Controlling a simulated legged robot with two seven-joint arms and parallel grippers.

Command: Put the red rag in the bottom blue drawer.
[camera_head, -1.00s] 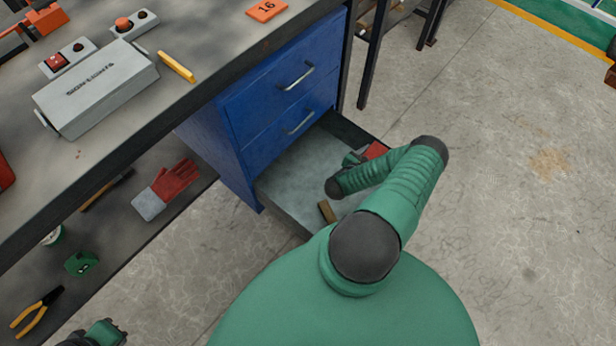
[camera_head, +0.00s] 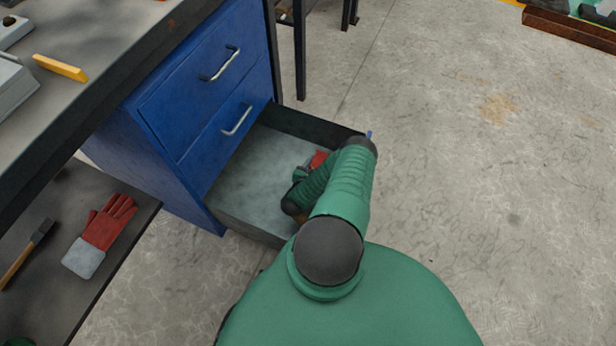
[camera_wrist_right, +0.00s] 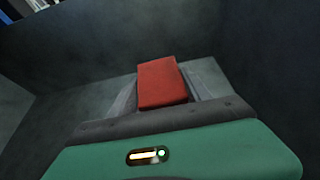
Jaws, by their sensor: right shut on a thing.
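The bottom blue drawer (camera_head: 250,172) is pulled out and open below two closed blue drawers. My right gripper (camera_head: 308,167) is inside the drawer's outline in the head view, mostly hidden by my own forearm. It is shut on the red rag (camera_head: 319,158), of which a small red part shows. In the right wrist view the rag (camera_wrist_right: 161,83) is a flat red block between the fingers, with grey drawer walls around it. I cannot tell whether the rag touches the drawer floor. My left gripper is not in view.
The workbench (camera_head: 95,110) is at the left. The floor at right is clear.

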